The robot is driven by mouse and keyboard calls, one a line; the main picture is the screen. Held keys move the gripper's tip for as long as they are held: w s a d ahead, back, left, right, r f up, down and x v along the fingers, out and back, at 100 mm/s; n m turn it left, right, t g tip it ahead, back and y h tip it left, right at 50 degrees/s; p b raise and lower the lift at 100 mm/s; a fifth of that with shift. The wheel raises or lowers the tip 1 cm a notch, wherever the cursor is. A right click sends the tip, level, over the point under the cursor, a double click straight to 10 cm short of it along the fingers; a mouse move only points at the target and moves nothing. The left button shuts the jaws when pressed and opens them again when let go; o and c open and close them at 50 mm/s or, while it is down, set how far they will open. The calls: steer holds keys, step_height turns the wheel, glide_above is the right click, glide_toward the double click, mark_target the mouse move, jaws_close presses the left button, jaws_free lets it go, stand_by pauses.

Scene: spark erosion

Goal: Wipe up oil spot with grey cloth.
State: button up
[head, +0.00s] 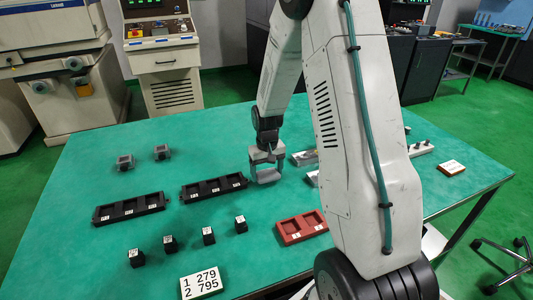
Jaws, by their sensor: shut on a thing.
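My gripper (265,171) points down over the green table (110,260), just right of the end of a black tray. It is shut on a flat grey piece (266,179) that spans its fingertips and looks like the grey cloth. The piece is at or just above the table top; I cannot tell if it touches. I cannot make out an oil spot; my arm hides part of the table's right side.
Two black trays (128,208) (213,187) lie left of my gripper. Several black cubes (208,236), a red tray (302,228) and a number card (201,283) are nearer. A white tile (452,167) lies far right.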

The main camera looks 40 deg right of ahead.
steer(key=shift+r, duration=0.85)
steer(key=shift+d+r, duration=0.15)
steer(key=shift+r, duration=2.5)
steer(key=shift+s, duration=0.1)
